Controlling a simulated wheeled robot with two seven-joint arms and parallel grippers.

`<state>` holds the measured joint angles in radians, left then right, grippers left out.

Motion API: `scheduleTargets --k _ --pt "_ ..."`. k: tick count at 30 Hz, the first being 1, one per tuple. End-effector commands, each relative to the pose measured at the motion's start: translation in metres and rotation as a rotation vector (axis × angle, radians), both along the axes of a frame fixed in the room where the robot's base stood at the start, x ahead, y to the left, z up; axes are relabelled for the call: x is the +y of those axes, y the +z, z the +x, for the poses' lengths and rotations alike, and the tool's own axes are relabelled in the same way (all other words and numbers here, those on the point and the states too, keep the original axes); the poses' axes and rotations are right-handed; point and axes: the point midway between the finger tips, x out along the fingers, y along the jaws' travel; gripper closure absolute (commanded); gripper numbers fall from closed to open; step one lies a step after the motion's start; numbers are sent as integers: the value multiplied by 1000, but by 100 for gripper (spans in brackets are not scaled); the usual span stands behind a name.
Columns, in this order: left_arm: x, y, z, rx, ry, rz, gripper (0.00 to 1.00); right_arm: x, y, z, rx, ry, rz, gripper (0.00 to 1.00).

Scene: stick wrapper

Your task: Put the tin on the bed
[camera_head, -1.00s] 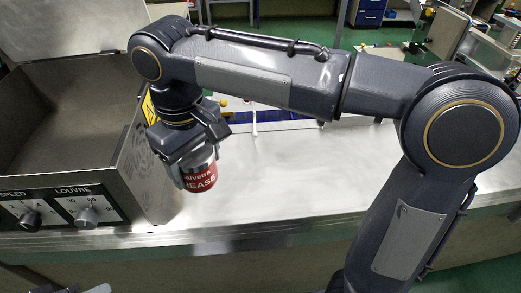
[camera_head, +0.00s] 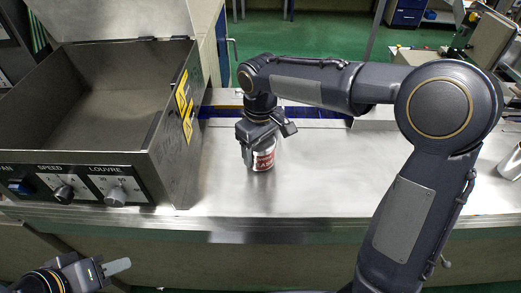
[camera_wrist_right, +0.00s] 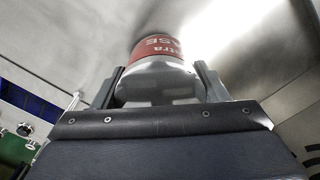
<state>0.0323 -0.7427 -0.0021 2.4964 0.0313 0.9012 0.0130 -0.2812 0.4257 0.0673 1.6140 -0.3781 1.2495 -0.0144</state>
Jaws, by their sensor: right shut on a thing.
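The tin (camera_head: 264,159) is a small can with a red and white label and silver ends. My right gripper (camera_head: 258,150) is shut on it from above and holds it upright. In the head view the tin is right of the open box, over the bare steel bench top (camera_head: 300,190). I cannot tell if its base touches the steel. The right wrist view shows the tin (camera_wrist_right: 158,62) between both fingers. My left gripper (camera_head: 112,268) is at the lower left, in front of the bench, with one pale finger clear. No part is plainly marked as the bed.
The open metal box (camera_head: 110,100) with a raised lid and FAN, SPEED and LOUVRE controls stands on the left. A blue strip (camera_head: 300,113) runs behind the tin. A metal cylinder (camera_head: 512,163) is at the right edge. The steel between is clear.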

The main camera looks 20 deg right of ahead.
Motion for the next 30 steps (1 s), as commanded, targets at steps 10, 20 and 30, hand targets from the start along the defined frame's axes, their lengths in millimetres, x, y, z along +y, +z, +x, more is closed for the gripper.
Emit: scheduleTargets --k 10,20,30 --pt "0 0 0 0 0 0 64 0 -10 0 -3 -1 1 65" --pt "0 -2 0 0 0 0 64 0 -13 0 -1 -1 0 11" --pt "0 1 0 0 0 0 64 0 -8 0 -2 -1 1 11"
